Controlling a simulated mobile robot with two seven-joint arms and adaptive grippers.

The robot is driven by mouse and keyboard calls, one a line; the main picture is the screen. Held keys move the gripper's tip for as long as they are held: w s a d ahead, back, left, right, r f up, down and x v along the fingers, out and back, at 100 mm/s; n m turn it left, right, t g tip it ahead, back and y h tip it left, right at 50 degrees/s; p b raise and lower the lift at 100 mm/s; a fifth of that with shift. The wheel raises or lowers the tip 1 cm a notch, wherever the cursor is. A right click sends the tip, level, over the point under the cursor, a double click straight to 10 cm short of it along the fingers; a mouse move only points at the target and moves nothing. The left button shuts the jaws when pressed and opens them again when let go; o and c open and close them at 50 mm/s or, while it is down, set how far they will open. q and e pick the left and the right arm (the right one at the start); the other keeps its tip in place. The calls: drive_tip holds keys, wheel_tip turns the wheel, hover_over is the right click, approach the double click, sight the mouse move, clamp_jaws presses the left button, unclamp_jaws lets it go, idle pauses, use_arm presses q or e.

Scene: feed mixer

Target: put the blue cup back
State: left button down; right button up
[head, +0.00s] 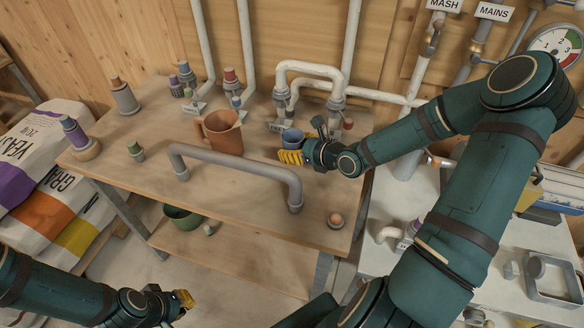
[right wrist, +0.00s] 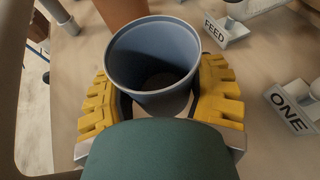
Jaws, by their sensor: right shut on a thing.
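The blue cup (head: 292,137) is upright and empty, at the back right of the wooden table (head: 240,170). My right gripper (head: 291,157) is shut on it, with yellow fingers on both sides of the cup. In the right wrist view the cup (right wrist: 155,60) sits between the two yellow fingers (right wrist: 160,100). Whether its base touches the table I cannot tell. My left gripper (head: 184,300) is low at the bottom left, away from the table; its yellow fingertips are too small to read.
A brown jug (head: 223,133) stands left of the cup. A grey pipe rail (head: 235,163) runs along the front. Signs FEED (right wrist: 226,32) and ONE (right wrist: 291,108) stand near the cup. White pipes (head: 312,70) rise behind.

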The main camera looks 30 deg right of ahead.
sight(293, 170)
wheel_tip(293, 170, down, 6)
drive_tip(key=shift+f+b, duration=0.1)
drive_tip(key=shift+b, duration=0.95)
drive_tip(key=o, duration=1.3)
drive_tip(key=shift+f, duration=0.1)
drive_tip(key=shift+c, duration=0.2)
